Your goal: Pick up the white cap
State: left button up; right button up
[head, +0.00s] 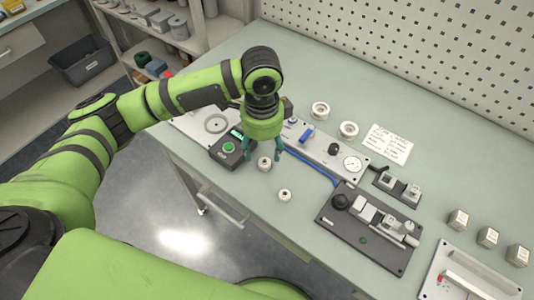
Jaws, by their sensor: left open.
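A small white cap-like piece (285,196) stands on the grey-green workbench (305,225), near its front edge. A second small whitish round piece (265,164) stands a little to the left and farther back. My left gripper (264,156) points down over this second piece, with its teal fingers apart on either side of it in the picture. The gripper is open. I cannot tell the exact height of the fingertips above the bench, or which piece is the named cap. My right gripper is not in view.
A black box with a green button (230,149) stands just left of the gripper. Behind are a panel with a gauge (352,164) and two white rings (320,109). A dark fixture plate (368,255) lies to the right. The bench between the small pieces and that plate is clear.

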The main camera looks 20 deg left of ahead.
aim_at(264, 161)
pick_arm(q)
jog(key=shift+s+f, duration=0.25)
jog(key=shift+f, duration=0.15)
jog(key=f, duration=0.2)
jog(key=p, duration=0.1)
jog(key=shift+w+f, duration=0.25)
jog(key=shift+f, duration=0.15)
jog(key=shift+w+f, duration=0.15)
jog(key=shift+f, duration=0.8)
jog(key=c, duration=0.5)
jog(key=shift+c, duration=1.3)
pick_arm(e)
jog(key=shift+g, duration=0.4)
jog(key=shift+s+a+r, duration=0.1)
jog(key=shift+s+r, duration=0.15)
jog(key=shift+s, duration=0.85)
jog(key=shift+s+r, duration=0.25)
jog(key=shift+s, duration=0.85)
